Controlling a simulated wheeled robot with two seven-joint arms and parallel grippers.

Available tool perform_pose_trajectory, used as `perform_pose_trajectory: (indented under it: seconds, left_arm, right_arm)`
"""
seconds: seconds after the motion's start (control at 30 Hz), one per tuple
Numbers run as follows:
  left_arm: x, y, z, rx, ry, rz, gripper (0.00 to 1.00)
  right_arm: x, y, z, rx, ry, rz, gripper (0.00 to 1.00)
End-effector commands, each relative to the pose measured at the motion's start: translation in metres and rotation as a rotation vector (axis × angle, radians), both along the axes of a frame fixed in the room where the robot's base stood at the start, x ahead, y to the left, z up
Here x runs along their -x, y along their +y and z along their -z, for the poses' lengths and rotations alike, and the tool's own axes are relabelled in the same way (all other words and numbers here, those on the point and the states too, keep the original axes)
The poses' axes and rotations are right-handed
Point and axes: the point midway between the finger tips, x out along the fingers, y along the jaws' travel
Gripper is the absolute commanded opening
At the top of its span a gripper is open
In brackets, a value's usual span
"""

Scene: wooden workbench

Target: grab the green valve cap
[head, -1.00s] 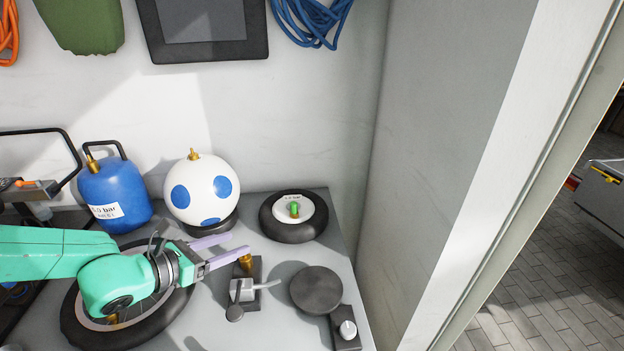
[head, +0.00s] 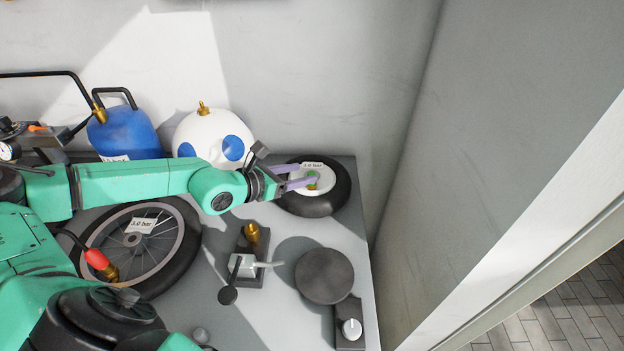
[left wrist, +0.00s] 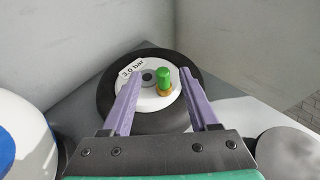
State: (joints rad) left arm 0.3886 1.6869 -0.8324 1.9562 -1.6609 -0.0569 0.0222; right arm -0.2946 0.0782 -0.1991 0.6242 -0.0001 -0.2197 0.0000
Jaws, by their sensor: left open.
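The green valve cap (head: 312,183) sits on a brass valve stem on the white hub of a small black wheel (head: 318,205) at the bench's back right. In the left wrist view, the green cap (left wrist: 163,77) stands upright between the two purple fingers, with a gap on both sides. My left gripper (head: 309,177) is open over the wheel's hub, its fingertips around the cap and partly covering it in the head view. The left wrist view shows my gripper's spread fingertips (left wrist: 163,72) near the cap, touching neither side. My right gripper is not in view.
A white ball with blue spots (head: 210,140) and a blue tank (head: 128,135) stand behind my left arm. A spoked wheel (head: 183,262), a lever fixture (head: 245,267) and a dark round disc (head: 324,276) are nearer. The wall (head: 400,100) rises close behind the small wheel.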

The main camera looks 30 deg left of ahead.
Motion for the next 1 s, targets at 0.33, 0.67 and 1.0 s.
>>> perform_pose_trajectory:
  seconds: [0.33, 0.67, 1.0]
  left_arm:
    - [-0.033, -0.015, 0.016, 0.005, 0.0, 0.001, 0.6]
    - [-0.038, -0.016, 0.023, 0.0, 0.001, 0.003, 0.45]
    - [-0.037, -0.016, 0.023, 0.0, 0.002, 0.003, 0.0]
  right_arm:
    - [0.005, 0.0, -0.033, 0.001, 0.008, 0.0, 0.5]
    - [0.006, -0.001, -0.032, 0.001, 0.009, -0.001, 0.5]
    - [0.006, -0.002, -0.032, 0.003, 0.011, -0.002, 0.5]
